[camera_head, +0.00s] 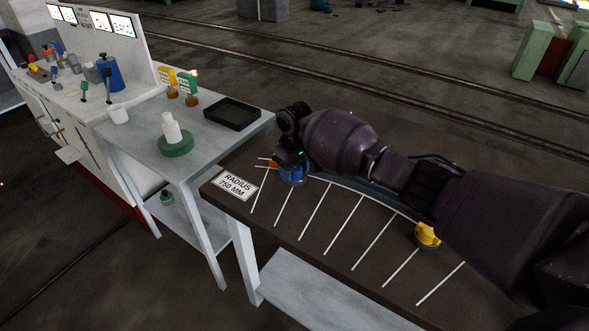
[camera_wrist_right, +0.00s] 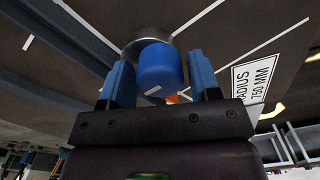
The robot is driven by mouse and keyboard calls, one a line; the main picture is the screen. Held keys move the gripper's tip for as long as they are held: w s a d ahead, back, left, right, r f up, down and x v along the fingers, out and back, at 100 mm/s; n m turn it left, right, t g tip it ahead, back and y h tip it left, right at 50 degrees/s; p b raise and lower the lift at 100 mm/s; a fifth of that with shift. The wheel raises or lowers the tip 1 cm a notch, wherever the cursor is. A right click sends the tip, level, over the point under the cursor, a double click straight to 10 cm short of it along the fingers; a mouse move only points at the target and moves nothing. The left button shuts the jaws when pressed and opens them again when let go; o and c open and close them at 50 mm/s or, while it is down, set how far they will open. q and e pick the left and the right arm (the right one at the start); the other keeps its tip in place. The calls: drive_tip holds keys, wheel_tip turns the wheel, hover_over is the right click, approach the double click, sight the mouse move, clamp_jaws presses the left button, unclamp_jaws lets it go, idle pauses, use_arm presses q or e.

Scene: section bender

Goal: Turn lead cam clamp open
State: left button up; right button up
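In the right wrist view the clamp's blue cylindrical body (camera_wrist_right: 158,68) sits between the two blue fingers of the right gripper (camera_wrist_right: 158,60). The fingers stand apart on either side, with a narrow gap at the right finger; contact at the left finger is unclear. A bit of orange (camera_wrist_right: 173,99) shows beside the blue body, mostly hidden by the gripper. A yellow clamp (camera_head: 428,235) sits farther right, beside my arm. My left gripper is not in view.
The dark table (camera_head: 300,262) carries white radial lines and a "RADIUS 750 MM" plate (camera_head: 237,184). A grey side table (camera_head: 204,140) holds a black tray (camera_head: 232,113) and a white bottle on a green base (camera_head: 175,146). The table's front-left surface is clear.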

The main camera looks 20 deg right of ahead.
drive_tip(key=c, duration=0.6)
drive_tip(key=shift+c, duration=0.2)
